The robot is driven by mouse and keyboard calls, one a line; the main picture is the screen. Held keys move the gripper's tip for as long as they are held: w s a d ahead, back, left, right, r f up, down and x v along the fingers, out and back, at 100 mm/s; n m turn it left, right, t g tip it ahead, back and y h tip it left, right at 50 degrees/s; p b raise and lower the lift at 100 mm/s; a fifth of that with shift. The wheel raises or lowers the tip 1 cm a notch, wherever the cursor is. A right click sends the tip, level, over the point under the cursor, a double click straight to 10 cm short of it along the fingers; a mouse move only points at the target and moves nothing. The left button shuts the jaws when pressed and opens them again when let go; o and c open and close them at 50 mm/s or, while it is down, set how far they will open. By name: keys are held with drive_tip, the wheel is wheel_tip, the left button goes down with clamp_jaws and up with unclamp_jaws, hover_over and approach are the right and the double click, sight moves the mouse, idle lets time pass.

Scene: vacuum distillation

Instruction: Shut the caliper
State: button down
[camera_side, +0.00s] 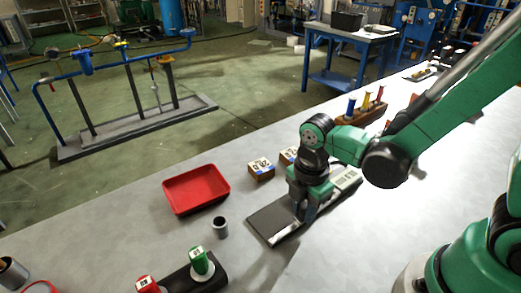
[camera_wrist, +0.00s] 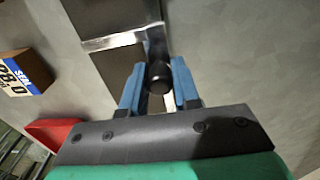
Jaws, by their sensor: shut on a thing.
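The caliper (camera_side: 286,232) lies on the bench, with its silver end over a dark mat (camera_side: 265,217). Its pale body (camera_side: 347,179) shows to the right, behind my gripper. My gripper (camera_side: 303,213) points down over the caliper's middle. In the wrist view my blue fingers (camera_wrist: 159,82) stand on either side of a dark round knob on the caliper and are shut on it. A silver jaw of the caliper (camera_wrist: 122,39) crosses the dark mat there. My gripper hides part of the caliper in the side view.
A red tray (camera_side: 196,188), a grey cup (camera_side: 220,228) and small labelled boxes (camera_side: 261,169) stand left of my gripper. Green and red handled pieces (camera_side: 201,262) sit at the front. A wooden rack (camera_side: 365,115) stands behind.

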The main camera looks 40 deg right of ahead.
drive_tip(key=shift+d, duration=2.8)
drive_tip(key=c, duration=0.6)
unclamp_jaws()
drive_tip(key=shift+c, duration=0.2)
wheel_tip(320, 180, up, 7)
